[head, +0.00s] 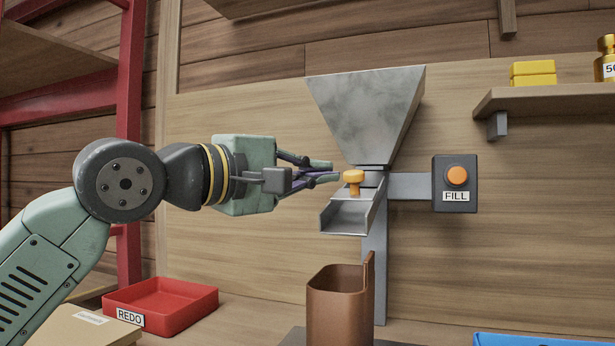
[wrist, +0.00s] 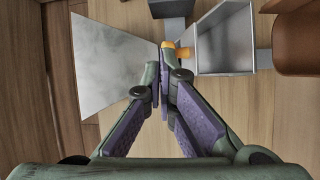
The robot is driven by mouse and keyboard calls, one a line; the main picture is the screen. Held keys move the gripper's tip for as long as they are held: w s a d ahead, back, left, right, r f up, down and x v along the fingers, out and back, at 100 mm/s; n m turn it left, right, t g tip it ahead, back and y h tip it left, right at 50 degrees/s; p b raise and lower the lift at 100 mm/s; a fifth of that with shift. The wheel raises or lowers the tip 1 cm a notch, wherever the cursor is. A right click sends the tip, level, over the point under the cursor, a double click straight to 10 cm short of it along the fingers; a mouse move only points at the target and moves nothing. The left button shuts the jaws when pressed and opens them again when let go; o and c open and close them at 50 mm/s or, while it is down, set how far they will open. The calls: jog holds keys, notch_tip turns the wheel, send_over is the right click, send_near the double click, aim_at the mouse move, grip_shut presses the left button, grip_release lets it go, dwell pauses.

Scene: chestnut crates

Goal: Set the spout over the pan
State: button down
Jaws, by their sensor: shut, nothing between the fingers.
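The spout (head: 347,216) is a grey metal trough under a hopper (head: 368,110), with an orange knob (head: 353,178) at its upper end. Its open end faces the front and left. A copper-brown container (head: 335,310), possibly the pan, stands lower down. The spout's mouth appears above it in the head view; exact alignment cannot be told. My gripper (head: 330,172) is shut and empty, its fingertips just left of the knob. In the wrist view my gripper (wrist: 165,58) has its tips close to the knob (wrist: 181,51), with the spout (wrist: 226,35) to the right; contact is unclear.
A dark box with an orange button, labelled FILL (head: 455,184), is right of the hopper. A red REDO tray (head: 165,302) sits lower left. A blue edge (head: 545,340) shows lower right. A shelf (head: 548,98) with yellow blocks (head: 532,74) is at upper right.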

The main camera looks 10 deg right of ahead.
jog(key=s, duration=0.5)
jog(key=shift+a+f+b, duration=0.15)
jog(key=shift+a+b, duration=0.1)
jog(key=shift+b, duration=0.05)
